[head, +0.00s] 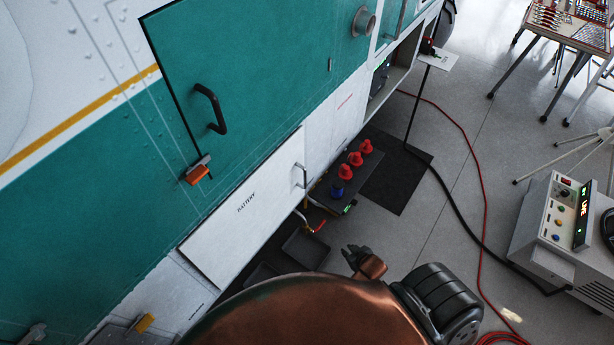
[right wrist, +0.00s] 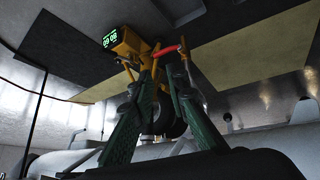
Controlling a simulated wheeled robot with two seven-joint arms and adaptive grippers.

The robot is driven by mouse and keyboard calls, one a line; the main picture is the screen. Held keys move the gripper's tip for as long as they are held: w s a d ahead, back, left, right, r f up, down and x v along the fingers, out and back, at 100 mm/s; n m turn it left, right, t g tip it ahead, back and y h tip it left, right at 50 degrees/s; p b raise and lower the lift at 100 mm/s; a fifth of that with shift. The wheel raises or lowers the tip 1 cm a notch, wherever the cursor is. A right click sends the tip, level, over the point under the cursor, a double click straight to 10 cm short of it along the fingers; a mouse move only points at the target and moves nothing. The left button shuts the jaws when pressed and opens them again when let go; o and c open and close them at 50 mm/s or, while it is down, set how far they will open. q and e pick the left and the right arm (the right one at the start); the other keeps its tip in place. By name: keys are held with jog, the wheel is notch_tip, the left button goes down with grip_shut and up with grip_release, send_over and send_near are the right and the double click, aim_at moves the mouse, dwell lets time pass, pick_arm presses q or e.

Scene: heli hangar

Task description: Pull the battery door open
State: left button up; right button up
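The white battery door (head: 232,222), marked BATTERY, is in the lower side of the teal and white helicopter in the head view. It looks shut, lying along the side. Its grey bar handle (head: 300,176) is at its right end. My right gripper (head: 357,256) is low over the floor, below and right of the handle and apart from it. In the right wrist view its green-sided fingers (right wrist: 158,85) look spread, with nothing clearly held between them. My left gripper is not in view.
Red and blue knobs (head: 352,160) stand on a dark unit beside the side. Dark trays (head: 304,248) lie below the door. A ground power cart (head: 558,220) stands at right, with cables on the floor. A larger teal door with a black handle (head: 211,108) is above.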

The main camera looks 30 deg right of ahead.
jog(key=w+d+r+t+p, duration=0.15)
jog(key=w+r, duration=0.25)
jog(key=r, duration=0.4)
jog(key=w+r+t+b, duration=0.1)
jog(key=w+r+t, duration=0.1)
jog(key=w+r, duration=0.35)
jog(key=n+t+y+p, duration=0.2)
jog(key=n+t+y, duration=0.35)
jog(key=y, duration=0.55)
send_near(305, 179)
jog(key=w, duration=0.3)
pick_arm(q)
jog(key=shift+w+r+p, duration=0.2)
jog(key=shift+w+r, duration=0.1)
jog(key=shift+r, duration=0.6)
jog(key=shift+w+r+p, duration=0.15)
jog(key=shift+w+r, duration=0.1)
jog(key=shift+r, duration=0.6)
pick_arm(e)
jog(key=shift+n+g, duration=0.4)
jog(key=shift+n, duration=0.05)
jog(key=shift+s+a+f+x, duration=0.1)
jog(key=shift+x, duration=1.2)
jog(key=shift+s+a+f+x, duration=0.1)
jog(key=shift+a+x, duration=0.05)
jog(key=shift+x, duration=1.15)
jog(key=shift+a+f+x, duration=0.1)
jog(key=shift+x, duration=1.2)
jog(key=shift+c, duration=0.7)
grip_shut()
